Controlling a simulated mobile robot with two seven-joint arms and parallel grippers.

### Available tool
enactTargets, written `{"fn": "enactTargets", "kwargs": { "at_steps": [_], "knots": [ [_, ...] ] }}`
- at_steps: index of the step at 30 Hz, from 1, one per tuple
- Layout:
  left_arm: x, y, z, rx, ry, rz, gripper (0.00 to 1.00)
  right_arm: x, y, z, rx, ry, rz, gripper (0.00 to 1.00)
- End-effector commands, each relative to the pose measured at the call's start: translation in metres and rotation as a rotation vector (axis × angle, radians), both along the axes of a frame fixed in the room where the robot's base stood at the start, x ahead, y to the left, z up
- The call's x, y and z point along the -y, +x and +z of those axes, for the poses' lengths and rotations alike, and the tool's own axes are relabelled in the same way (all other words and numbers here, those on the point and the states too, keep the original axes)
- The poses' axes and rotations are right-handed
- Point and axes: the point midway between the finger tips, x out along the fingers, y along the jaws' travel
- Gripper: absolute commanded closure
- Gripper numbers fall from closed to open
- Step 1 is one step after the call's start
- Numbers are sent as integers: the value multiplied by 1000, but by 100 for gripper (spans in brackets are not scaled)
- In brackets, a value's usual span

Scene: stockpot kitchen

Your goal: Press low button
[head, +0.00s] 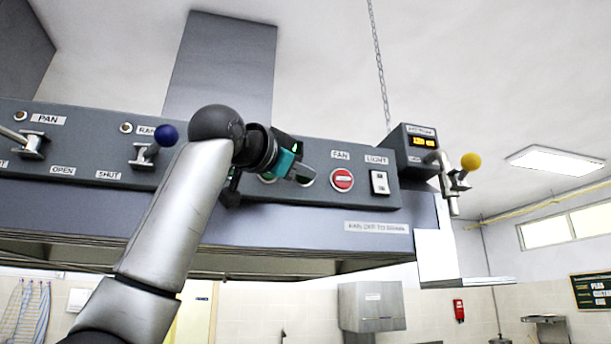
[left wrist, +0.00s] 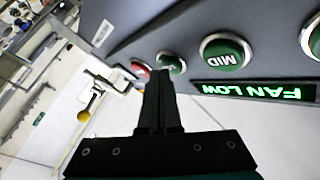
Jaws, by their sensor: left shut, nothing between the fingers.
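My left gripper (head: 300,175) is shut and empty, held in front of the dark hood panel (head: 335,190). In the left wrist view its closed fingertips (left wrist: 160,75) overlap the lower left of a small green button (left wrist: 174,62); I cannot tell whether they touch it, and its label is not readable. A green button marked MID (left wrist: 225,52) is to its right. Another round button (left wrist: 315,40) is cut off at the right edge, its label unseen. A lit green display (left wrist: 252,91) reads FAN LOW, upside down. The right gripper is not in view.
A red button (head: 342,180) under the FAN label and a white LIGHT switch (head: 379,183) sit right of my gripper. A blue-knobbed lever (head: 166,135) is to the left, and a yellow-knobbed lever (head: 470,161) sticks out at the right end.

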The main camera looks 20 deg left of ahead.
Motion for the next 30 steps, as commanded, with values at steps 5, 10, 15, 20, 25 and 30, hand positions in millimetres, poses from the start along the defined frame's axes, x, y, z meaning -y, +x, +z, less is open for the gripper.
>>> {"fn": "enactTargets", "kwargs": {
  "at_steps": [5, 10, 15, 20, 25, 30],
  "knots": [
    [6, -8, -2, -1, 0, -1, 100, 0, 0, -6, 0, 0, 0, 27],
    [7, -10, -1, 0, 0, 0, 100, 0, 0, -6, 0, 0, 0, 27],
    [7, -10, -1, 0, 0, -1, 100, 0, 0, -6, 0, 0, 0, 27],
    [13, -19, -1, 2, 2, -2, 100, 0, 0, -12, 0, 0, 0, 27],
    [23, -33, -2, 3, 2, -1, 100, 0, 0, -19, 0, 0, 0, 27],
    [31, -46, -2, 2, 1, -1, 100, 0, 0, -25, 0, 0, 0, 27]
  ]
}}
